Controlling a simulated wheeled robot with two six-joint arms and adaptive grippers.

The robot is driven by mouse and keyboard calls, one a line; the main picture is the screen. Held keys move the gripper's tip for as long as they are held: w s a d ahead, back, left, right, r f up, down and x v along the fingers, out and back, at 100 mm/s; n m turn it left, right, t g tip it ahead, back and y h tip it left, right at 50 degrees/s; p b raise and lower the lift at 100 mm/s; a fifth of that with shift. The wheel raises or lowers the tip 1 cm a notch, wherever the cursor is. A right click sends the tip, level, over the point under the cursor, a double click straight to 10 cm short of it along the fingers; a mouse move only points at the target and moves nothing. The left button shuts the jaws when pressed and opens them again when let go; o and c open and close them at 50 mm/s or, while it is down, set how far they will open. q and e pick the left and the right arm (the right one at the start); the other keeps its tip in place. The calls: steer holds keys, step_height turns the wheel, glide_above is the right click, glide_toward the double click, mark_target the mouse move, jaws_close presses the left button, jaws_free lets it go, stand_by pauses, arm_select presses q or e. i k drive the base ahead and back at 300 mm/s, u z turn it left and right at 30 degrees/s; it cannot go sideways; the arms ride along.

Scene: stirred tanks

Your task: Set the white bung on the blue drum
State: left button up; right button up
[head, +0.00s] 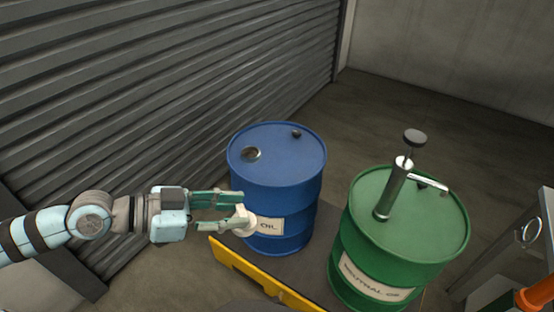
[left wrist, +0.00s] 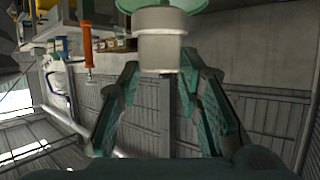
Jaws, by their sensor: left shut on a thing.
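The white bung (head: 243,219) is between the fingertips of my left gripper (head: 240,208), which is shut on it. In the left wrist view the bung (left wrist: 162,48) shows as a pale stepped cylinder between the fingers. The blue drum (head: 282,163) stands upright, with an open round hole (head: 252,154) at the left of its lid and a small dark fitting (head: 296,133) at the far edge. In the head view, the gripper and bung are in front of the drum's left side, below the lid's height in the picture. My right gripper is not in view.
A green drum (head: 430,215) with a hand pump (head: 397,185) standing up from its lid is to the right. A yellow-edged platform (head: 262,275) is under the drums. A corrugated wall (head: 150,90) rises behind at left. A metal frame (head: 500,250) is at far right.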

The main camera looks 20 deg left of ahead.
mark_target(269, 134)
steer(key=z, duration=3.55)
steer(key=k, duration=1.6)
steer(key=u, duration=1.95)
steer(key=i, duration=0.5)
steer(key=u, duration=0.05)
